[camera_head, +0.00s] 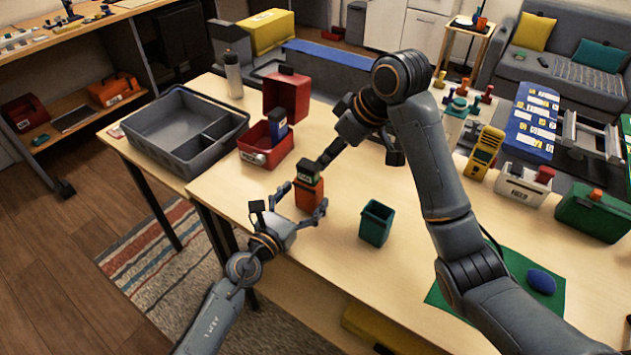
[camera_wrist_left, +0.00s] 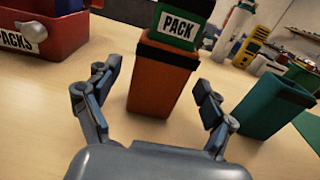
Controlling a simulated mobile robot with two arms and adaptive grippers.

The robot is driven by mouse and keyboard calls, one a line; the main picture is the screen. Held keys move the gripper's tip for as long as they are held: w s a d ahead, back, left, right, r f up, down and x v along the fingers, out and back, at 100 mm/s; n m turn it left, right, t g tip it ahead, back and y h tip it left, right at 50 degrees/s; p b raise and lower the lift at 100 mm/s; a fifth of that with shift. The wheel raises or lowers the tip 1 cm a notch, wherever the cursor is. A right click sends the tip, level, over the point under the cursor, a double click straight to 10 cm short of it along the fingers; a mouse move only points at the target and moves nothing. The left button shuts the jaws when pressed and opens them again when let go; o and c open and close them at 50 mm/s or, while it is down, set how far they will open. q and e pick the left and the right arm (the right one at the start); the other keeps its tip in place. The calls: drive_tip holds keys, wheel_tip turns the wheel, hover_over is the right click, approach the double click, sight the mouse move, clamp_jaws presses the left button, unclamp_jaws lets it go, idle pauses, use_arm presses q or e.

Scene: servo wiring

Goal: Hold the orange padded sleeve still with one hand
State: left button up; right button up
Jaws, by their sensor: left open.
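The orange padded sleeve (camera_head: 309,197) stands upright on the table near its front edge. A green block labelled PACK (camera_head: 308,172) sits at its top, its lower part hidden by the sleeve. My left gripper (camera_head: 299,204) is open, low at the sleeve, its fingers on either side. In the left wrist view the sleeve (camera_wrist_left: 160,85) stands just beyond and between the open fingers, with table showing between them and it. My right gripper (camera_head: 323,160) reaches down beside the green block from behind; whether its fingers close on the block is unclear.
A dark green open bin (camera_head: 376,224) stands right of the sleeve. A red open box (camera_head: 266,155) and a grey divided tray (camera_head: 165,140) lie to the left. A blue oval object (camera_head: 541,281) lies on a green mat (camera_head: 520,262) at the right.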

sight(317, 180)
use_arm(q)
drive_tip(key=x, duration=0.6)
drive_tip(key=shift+w+d, duration=0.1)
drive_tip(key=shift+w, duration=0.05)
drive_tip(key=c, duration=1.3)
drive_tip(key=shift+c, duration=0.8)
